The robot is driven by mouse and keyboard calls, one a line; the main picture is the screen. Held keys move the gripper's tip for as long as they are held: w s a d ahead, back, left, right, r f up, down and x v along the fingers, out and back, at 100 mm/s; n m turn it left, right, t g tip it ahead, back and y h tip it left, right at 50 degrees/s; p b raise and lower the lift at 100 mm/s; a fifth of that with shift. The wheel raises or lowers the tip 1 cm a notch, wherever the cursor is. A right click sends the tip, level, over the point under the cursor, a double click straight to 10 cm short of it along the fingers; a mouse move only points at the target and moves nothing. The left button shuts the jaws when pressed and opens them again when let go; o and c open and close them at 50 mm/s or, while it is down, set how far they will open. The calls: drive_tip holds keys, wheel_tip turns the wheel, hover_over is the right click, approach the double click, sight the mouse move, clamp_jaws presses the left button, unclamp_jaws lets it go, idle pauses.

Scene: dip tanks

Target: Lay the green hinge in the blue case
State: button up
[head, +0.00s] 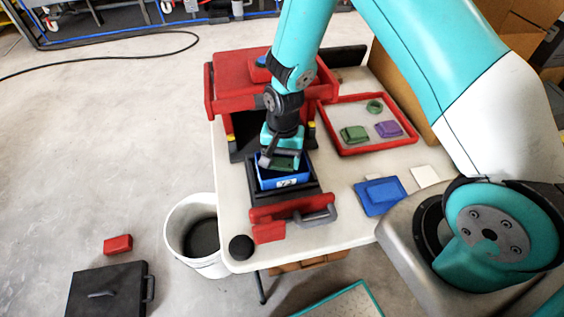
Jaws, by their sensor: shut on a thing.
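My gripper (272,160) points down over the open blue case (284,183), which has a white label on its front. It is shut on a dark green piece (287,162), which looks like the green hinge. The piece is at or just inside the case's rim; whether it touches the case floor cannot be told. The case sits in a black drawer (312,189) pulled out from the red cabinet (240,75). The gripper hides part of the case's inside.
A red-rimmed tray (345,151) at right holds a green block (354,133), a purple block (388,129) and a green ring (374,106). A blue flat piece (380,195) and a white card (424,176) lie nearby. A white bucket (181,222) stands left of the table.

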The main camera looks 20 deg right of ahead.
drive_tip(key=shift+f, duration=1.2)
drive_tip(key=shift+f, duration=0.1)
drive_tip(key=o, duration=0.7)
